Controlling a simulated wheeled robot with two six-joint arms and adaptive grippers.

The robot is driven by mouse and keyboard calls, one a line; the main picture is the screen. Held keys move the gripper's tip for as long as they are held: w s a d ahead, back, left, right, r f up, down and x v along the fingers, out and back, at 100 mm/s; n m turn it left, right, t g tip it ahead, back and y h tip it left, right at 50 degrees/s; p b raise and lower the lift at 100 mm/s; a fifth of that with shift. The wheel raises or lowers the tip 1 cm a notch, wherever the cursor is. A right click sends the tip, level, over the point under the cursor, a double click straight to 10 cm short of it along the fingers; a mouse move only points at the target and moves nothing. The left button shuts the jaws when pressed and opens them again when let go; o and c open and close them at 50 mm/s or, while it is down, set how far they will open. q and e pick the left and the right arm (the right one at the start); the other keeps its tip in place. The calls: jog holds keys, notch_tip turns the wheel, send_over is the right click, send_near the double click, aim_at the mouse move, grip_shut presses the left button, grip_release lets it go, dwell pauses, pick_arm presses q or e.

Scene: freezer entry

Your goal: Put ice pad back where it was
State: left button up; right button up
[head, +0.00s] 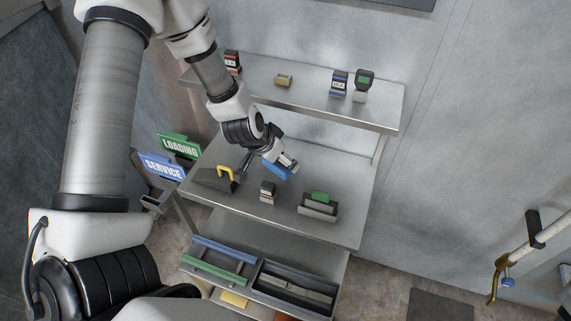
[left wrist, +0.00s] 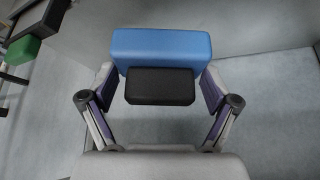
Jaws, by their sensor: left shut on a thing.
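A blue block with a black block-shaped part (left wrist: 160,87) is between the fingers of my left gripper (left wrist: 160,85); I take it to be the ice pad (left wrist: 162,48). In the head view my left gripper (head: 289,163) is above the middle shelf of a steel rack, with the blue pad (head: 276,173) at its fingers, seemingly clear of the shelf. A grey holder (head: 318,211) with a green block (head: 320,197) stands on this shelf, right of the gripper. My right gripper is not in view.
The middle shelf (head: 340,232) also holds a dark box with a yellow handle (head: 226,172) and a small labelled block (head: 267,193). The upper shelf (head: 305,84) carries several small items. Blue and green rails (head: 215,262) and a dark bin (head: 293,287) are below. LOADING (head: 180,146) and SERVICE (head: 163,166) signs stand left.

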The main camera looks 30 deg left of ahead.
pick_arm(q)
jog(key=w+f, duration=0.1)
jog(key=w+a+f+b, duration=0.1)
jog(key=w, duration=0.1)
jog(key=shift+w+f, duration=0.1)
jog(key=shift+f, duration=0.1)
notch_tip(320, 180, down, 4)
jog(key=shift+f+b, duration=0.25)
jog(key=shift+b, duration=0.35)
jog(key=shift+w+f, duration=0.15)
jog(key=shift+w, duration=0.15)
jog(key=shift+s, duration=0.1)
jog(key=o, duration=0.8)
jog(key=shift+f, duration=0.15)
jog(key=shift+c, duration=0.2)
